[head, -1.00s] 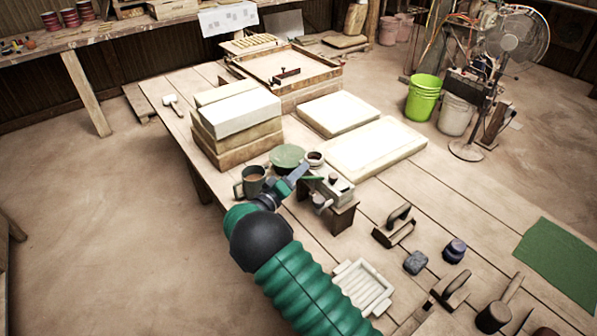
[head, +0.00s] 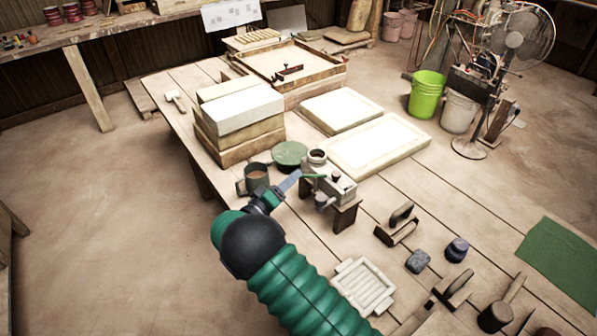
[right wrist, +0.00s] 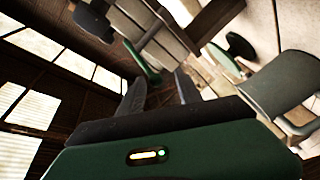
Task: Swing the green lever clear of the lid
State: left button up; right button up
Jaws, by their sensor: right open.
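In the right wrist view, the green lever (right wrist: 145,64) lies just beyond the two spread fingers (right wrist: 160,88), nearer the left one. The press (right wrist: 148,25) shows above it. I cannot make out the lid clearly. My left gripper is not in view.
A mug (head: 254,180) stands close left of my gripper, and a green round disc (head: 289,153) lies behind it. Stacked blocks (head: 237,128) rise further back. A ribbed white tray (head: 364,287), a dark-handled tool (head: 398,228) and other tools lie to the front and right.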

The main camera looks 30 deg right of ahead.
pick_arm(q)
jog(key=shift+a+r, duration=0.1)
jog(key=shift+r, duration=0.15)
pick_arm(e)
jog(key=v, duration=1.1)
jog(key=shift+a, duration=0.35)
